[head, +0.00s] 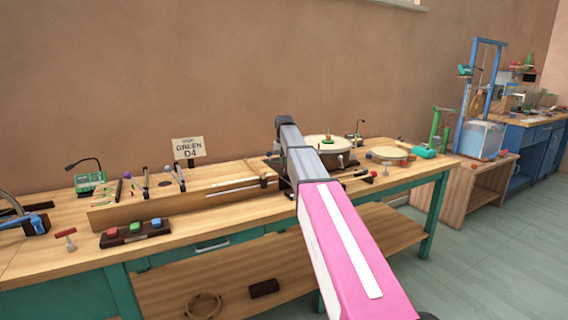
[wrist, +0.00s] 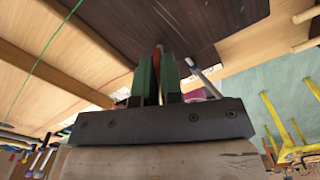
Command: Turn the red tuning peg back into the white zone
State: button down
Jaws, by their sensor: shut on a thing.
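In the wrist view my gripper (wrist: 157,66) has its two green fingers close together around a red peg (wrist: 156,58). Only a narrow strip of the red peg shows between the fingertips, against a dark brown wooden surface (wrist: 195,25). The peg's turn angle cannot be read, and I cannot make out a white zone. A pale grey rod (wrist: 204,78) stands just right of the fingers, apart from them. In the head view my pink and grey arm reaches over the bench, and my gripper and the red peg are hidden behind it.
A long wooden box (head: 165,208) lies on the bench (head: 60,252) left of my arm. Behind it stands a sign (head: 189,147) reading "GREEN D4". A round drum (head: 327,143) stands right of my arm. A block with coloured buttons (head: 134,233) sits at the front left.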

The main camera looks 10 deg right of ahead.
dwell(0.3)
jog(key=c, duration=1.3)
grip_release()
jog(key=shift+r, duration=0.15)
notch_tip(320, 180, up, 10)
jog(key=shift+r, duration=0.25)
